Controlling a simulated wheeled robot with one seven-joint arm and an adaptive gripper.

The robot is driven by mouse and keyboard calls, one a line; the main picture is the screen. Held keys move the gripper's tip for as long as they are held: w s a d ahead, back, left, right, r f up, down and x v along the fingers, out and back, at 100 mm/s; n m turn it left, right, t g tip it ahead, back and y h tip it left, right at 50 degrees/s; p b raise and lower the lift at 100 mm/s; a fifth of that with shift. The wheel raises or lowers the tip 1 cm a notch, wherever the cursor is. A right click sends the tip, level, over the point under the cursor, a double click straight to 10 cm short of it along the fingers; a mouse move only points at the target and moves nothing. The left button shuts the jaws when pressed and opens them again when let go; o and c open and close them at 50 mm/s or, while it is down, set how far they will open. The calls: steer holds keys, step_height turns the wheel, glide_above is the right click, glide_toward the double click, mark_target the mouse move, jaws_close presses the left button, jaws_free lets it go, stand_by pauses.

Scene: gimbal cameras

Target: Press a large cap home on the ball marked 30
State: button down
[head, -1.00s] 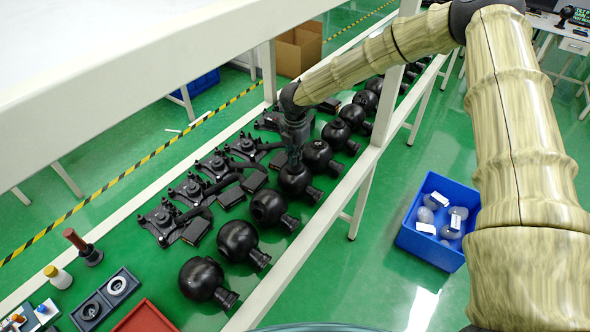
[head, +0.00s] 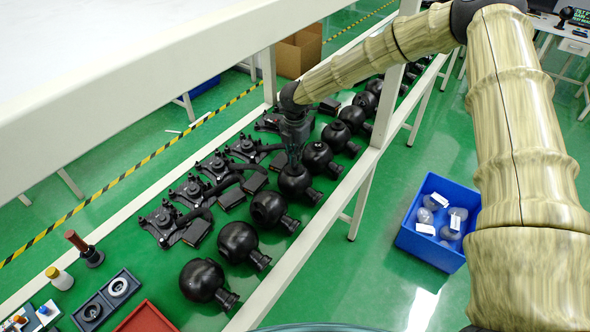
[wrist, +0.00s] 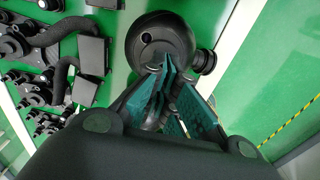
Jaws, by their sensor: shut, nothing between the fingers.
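Black balls with short side necks stand in a row along the bench; no number is readable on any of them. My gripper (head: 294,160) is shut and empty, pointing down at one ball (head: 297,184) in the middle of the row. In the wrist view the fingertips (wrist: 168,72) are over the lower edge of that ball (wrist: 172,28), which has a small round hole in its upper left. I cannot tell whether they touch it. A ring-shaped part (head: 118,286) lies in a dark two-part tray (head: 106,300); I cannot tell if it is a large cap.
Black bracket assemblies (head: 191,188) line the bench behind the balls. A red tray (head: 147,318) and a brown-topped post (head: 83,246) are at the near left. A white shelf frame (head: 318,228) runs close beside the row. A blue bin (head: 428,248) stands on the floor.

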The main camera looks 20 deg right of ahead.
steer(key=shift+r+p, duration=1.55)
steer(key=shift+r, duration=1.25)
